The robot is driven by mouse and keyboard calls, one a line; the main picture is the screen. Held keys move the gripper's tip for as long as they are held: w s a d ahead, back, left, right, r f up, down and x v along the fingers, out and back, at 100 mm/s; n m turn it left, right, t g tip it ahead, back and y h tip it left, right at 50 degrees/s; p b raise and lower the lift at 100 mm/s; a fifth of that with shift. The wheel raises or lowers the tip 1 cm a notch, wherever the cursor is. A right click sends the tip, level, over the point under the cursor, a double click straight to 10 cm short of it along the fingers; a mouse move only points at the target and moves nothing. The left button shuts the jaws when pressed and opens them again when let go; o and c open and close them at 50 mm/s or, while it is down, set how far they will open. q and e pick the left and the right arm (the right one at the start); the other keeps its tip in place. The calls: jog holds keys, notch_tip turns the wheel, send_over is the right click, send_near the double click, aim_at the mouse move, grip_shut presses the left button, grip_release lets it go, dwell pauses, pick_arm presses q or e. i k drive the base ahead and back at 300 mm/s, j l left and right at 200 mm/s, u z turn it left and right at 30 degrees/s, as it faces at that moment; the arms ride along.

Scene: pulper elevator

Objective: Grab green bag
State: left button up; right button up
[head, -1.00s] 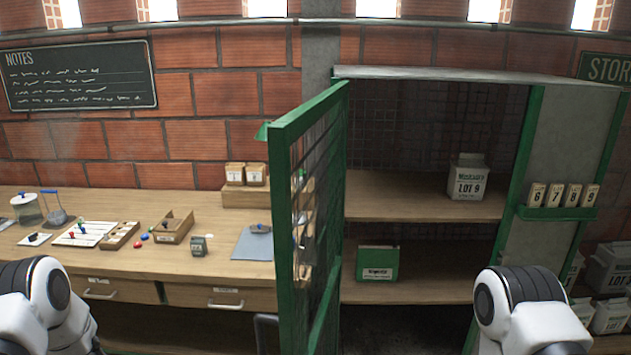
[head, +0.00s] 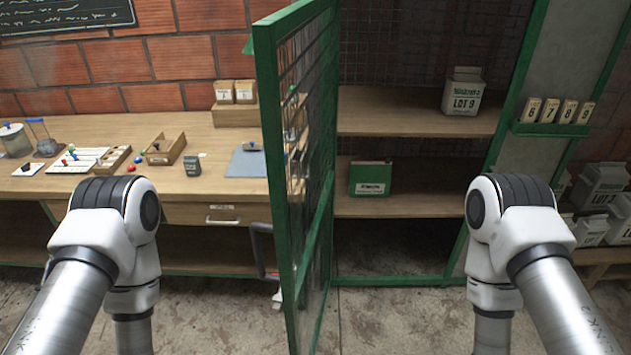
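A green item with a white label (head: 370,178), the only thing like a green bag in view, stands upright on the lower shelf (head: 420,203) of the open cabinet. It looks boxy, and its label is too small to read. Nothing touches it from the front. My left and right arms show only as white and silver links at the two sides of the head view. Both grippers are out of view, so what they hold is hidden.
A green-framed mesh door (head: 296,180) stands open left of the shelves, with a grey handle (head: 258,245). A LOT 9 carton (head: 463,92) sits on the upper shelf. A workbench (head: 230,188) with small items is at left. Grey cartons (head: 600,185) stand at right.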

aim_at(368, 179)
jog(key=i+j+z, duration=0.15)
jog(key=j+z, duration=0.2)
jog(key=j, duration=0.35)
jog(key=j+z, duration=0.35)
jog(key=j, duration=0.4)
jog(key=j+z, duration=0.35)
jog(key=j, duration=0.4)
jog(key=i+l+u, duration=0.25)
jog(key=l, duration=0.55)
jog(key=l+u, duration=0.25)
jog(key=l, duration=0.5)
jog(key=k+z, duration=0.4)
jog(key=k+l+z, duration=0.2)
jog(key=z, duration=0.15)
jog(key=i+l, duration=0.3)
jog(key=i+l+z, duration=0.15)
jog(key=i+l, duration=0.15)
jog(key=i, duration=0.25)
jog(key=i+l, duration=0.3)
jog(key=i+u, duration=0.3)
jog(key=i, duration=0.2)
jog(key=i+l+u, duration=0.1)
jog(key=i+u, duration=0.2)
jog(key=i, duration=0.2)
jog(key=i+l+u, duration=0.25)
jog(key=i, duration=0.25)
jog(key=i+u, duration=0.1)
jog(key=i, duration=0.55)
